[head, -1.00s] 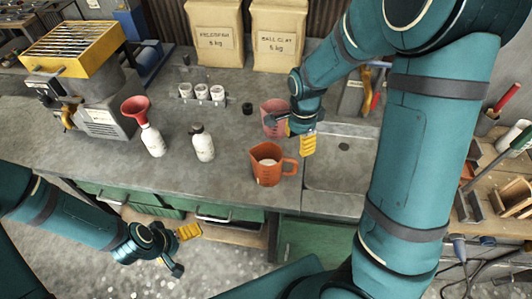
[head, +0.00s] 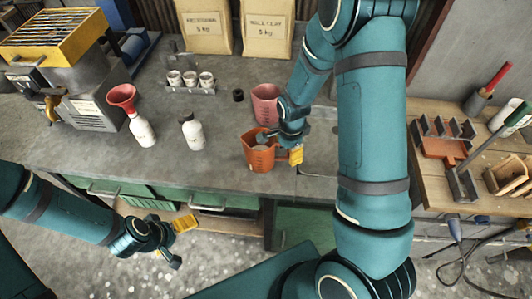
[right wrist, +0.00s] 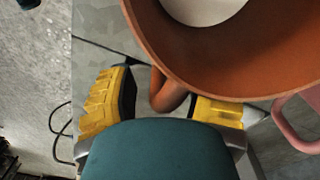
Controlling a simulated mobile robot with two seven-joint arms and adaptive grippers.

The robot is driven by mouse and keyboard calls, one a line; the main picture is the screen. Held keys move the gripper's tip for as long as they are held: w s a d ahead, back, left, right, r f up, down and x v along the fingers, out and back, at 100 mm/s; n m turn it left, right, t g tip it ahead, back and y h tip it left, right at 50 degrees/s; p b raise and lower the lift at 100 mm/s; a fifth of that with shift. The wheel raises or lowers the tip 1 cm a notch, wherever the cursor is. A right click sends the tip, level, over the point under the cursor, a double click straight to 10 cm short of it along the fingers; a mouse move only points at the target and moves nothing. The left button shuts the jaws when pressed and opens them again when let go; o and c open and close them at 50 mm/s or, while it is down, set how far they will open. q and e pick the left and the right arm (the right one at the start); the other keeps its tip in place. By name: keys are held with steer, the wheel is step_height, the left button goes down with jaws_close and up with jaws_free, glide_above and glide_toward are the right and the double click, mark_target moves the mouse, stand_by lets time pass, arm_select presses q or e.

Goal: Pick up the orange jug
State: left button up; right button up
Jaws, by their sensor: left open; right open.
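The orange jug (head: 260,157) stands upright near the front edge of the grey worktop, with pale contents inside. Its handle is on its right side, partly covered by my gripper in the head view. My right gripper (head: 281,148) is open at the handle. In the right wrist view the jug (right wrist: 205,65) fills the top, and its handle (right wrist: 170,95) lies between the two yellow fingers, with gaps showing on both sides. My left gripper (head: 175,240) is open and empty, in front of the worktop and below its edge.
A pink jug (head: 265,103) stands just behind the orange one. A wooden bench (head: 440,185) with tools is at right.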

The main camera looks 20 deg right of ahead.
steer(key=shift+f, duration=0.6)
jaws_close()
steer(key=shift+r, duration=0.1)
